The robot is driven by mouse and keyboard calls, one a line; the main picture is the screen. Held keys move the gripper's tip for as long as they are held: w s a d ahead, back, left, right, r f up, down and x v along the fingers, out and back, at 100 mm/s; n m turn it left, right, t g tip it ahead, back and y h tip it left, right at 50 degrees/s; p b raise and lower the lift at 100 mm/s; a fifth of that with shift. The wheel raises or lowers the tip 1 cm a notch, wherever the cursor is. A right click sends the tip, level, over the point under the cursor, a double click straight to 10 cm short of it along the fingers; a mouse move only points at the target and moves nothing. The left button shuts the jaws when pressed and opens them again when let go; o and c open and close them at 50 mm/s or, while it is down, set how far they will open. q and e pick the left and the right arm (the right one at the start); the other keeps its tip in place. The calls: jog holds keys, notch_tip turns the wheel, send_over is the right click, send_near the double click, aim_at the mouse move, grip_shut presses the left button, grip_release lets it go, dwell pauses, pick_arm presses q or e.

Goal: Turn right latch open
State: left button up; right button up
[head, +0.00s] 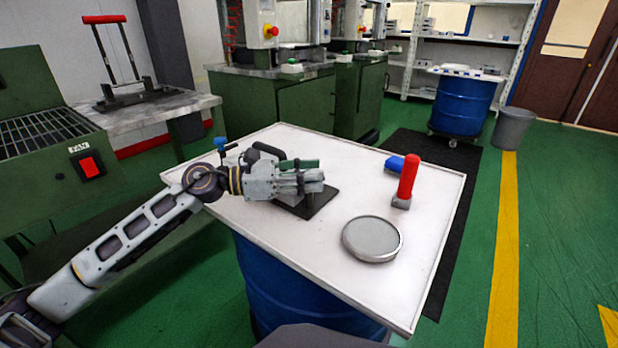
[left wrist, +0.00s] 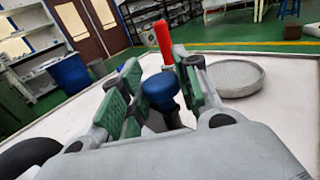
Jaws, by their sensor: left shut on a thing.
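My left gripper (head: 305,180) reaches over the white table above a dark flat plate (head: 317,202). In the left wrist view, a blue round knob (left wrist: 160,90) sits between the green-padded fingers of the same gripper (left wrist: 157,95), which is shut on it. I take this knob to be the latch handle; in the head view the fingers hide it. A second blue knob (head: 220,143) on a dark lever shows behind the wrist at the table's left edge. The rest of the latch mechanism is mostly hidden by the gripper and arm. My right gripper is not in view.
A red-handled tool (head: 408,177) stands on the white table (head: 430,200) beside a blue object (head: 394,163). A round grey dish (head: 372,239) lies nearer the front. The table's right and front parts are otherwise clear. Green machines stand left and behind.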

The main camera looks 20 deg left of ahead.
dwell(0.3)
pick_arm(q)
jog(key=o, duration=1)
jog(key=shift+a, duration=0.1)
jog(key=shift+s+a, duration=0.1)
jog(key=shift+a, duration=0.05)
jog(key=shift+v, duration=5.75)
